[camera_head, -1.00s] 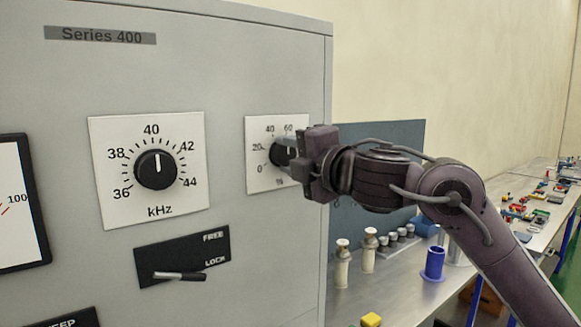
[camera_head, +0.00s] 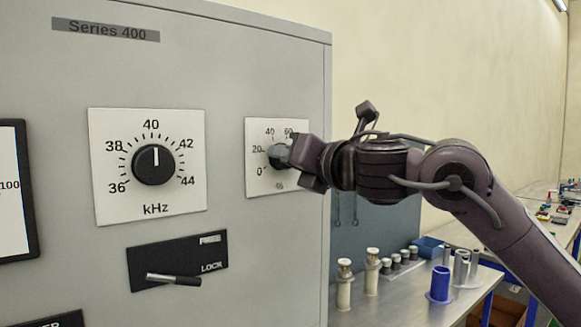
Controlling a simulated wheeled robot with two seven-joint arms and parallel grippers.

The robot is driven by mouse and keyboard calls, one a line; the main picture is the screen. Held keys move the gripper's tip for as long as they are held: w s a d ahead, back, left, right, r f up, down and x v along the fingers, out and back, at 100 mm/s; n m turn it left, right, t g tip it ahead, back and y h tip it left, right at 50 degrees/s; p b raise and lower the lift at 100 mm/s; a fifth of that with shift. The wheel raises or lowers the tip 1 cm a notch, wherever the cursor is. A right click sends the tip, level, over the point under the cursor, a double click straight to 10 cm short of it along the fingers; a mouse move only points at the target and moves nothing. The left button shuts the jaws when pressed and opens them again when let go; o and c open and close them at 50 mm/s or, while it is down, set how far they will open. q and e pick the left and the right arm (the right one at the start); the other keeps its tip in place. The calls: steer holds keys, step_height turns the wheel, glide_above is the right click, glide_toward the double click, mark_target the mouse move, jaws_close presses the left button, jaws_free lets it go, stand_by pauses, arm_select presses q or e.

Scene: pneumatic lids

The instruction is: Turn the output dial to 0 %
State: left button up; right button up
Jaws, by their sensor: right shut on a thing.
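The output dial (camera_head: 277,155) is a dark knob on a white percent plate (camera_head: 258,183) at the right of the grey cabinet front. The marks 0, 20, 40 and 60 show; the plate's right part is hidden behind my gripper. My right gripper (camera_head: 290,155) reaches in from the right and is shut on the dial. The dial's pointer cannot be made out. My left gripper is not in view.
The kHz dial (camera_head: 153,165) on the same cabinet (camera_head: 240,80) points straight up, near 40. Below it is a FREE/LOCK lever (camera_head: 173,279). A bench (camera_head: 395,293) at the right holds two pale bottles (camera_head: 344,285) and a blue cylinder (camera_head: 440,284).

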steer(key=shift+f+n+b, duration=0.15)
steer(key=shift+n+b, duration=0.75)
steer(key=shift+n, duration=2.6)
steer(key=shift+f+n+b, duration=0.1)
steer(key=shift+n+b, duration=0.8)
steer(key=shift+n, duration=2.6)
steer(key=o, duration=1)
steer(key=shift+r, duration=0.15)
steer(key=b+v, duration=0.3)
steer(key=v, duration=0.4)
steer(key=shift+s+d, duration=0.25)
steer(key=shift+s, duration=0.05)
